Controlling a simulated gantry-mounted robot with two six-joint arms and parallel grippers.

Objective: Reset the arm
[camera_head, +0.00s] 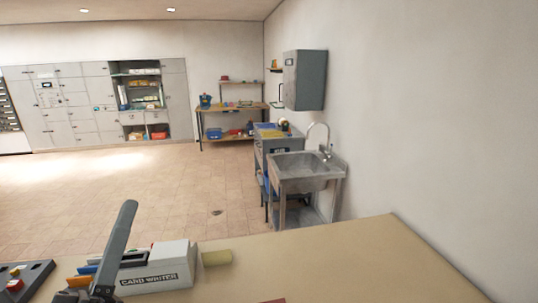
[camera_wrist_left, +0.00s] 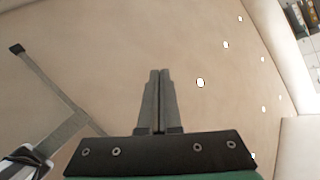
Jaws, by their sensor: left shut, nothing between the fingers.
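My left gripper (camera_head: 129,207) rises at the lower left of the head view, in front of the table's back edge, with its fingers pointing up. In the left wrist view its two grey fingers (camera_wrist_left: 160,73) lie side by side, shut, with nothing between them, against the pale ceiling. My right gripper is not in view.
A tan table (camera_head: 330,262) fills the front. A metal sink (camera_head: 305,172) stands beyond. The table's right part is clear.

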